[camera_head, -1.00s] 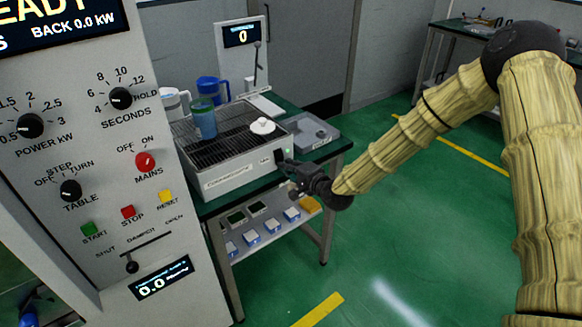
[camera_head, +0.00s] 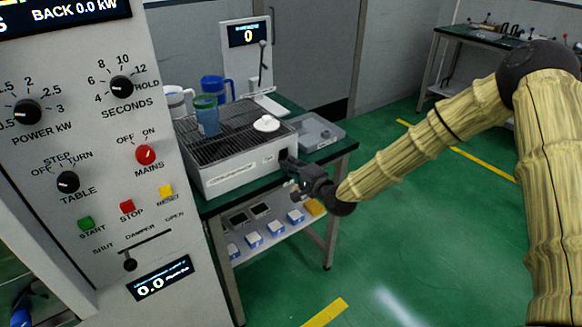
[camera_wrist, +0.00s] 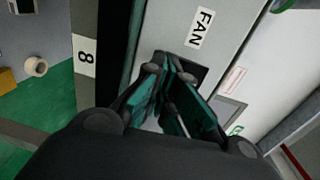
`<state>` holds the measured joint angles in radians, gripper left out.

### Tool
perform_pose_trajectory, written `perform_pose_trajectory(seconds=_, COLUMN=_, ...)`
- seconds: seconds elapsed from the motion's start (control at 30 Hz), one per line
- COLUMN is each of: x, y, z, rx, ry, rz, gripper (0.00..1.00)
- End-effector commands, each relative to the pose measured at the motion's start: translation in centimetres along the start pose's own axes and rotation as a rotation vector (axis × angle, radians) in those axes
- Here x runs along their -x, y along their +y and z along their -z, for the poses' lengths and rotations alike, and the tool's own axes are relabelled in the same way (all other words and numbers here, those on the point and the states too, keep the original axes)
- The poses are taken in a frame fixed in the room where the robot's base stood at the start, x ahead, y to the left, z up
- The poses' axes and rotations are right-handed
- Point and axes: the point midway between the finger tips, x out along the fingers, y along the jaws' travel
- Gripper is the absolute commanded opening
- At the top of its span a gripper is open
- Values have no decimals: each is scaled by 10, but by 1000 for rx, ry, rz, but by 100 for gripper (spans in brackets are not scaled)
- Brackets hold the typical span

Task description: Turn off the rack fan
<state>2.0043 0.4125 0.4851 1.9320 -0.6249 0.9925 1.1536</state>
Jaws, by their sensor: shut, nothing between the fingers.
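The rack fan unit is a pale box (camera_head: 232,176) with a dark grille on top, standing on a green-topped bench. In the wrist view its face carries a FAN label (camera_wrist: 201,28), with a dark switch area (camera_wrist: 203,76) below it. My gripper (camera_head: 290,164) is at the right end of the box's front face in the head view. In the wrist view my gripper (camera_wrist: 170,62) is shut and empty, its fingertips over or against the dark switch area. The fingers hide part of the switch, so I cannot tell its position or whether they touch it.
A blue-green cup (camera_head: 207,115) and a white lidded piece (camera_head: 266,124) sit on the grille. A blue jug (camera_head: 214,88) stands behind. A grey tray (camera_head: 318,132) lies right of the box. The control panel (camera_head: 110,180) fills the left. Open green floor lies right.

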Motion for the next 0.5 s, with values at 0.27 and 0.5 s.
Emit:
perform_pose_trajectory(seconds=0.27, x=20, y=12, z=0, rx=-3, ry=-7, rz=-1, gripper=0)
perform_pose_trajectory(seconds=0.5, x=61, y=25, z=0, rx=-3, ry=-9, rz=0, gripper=0)
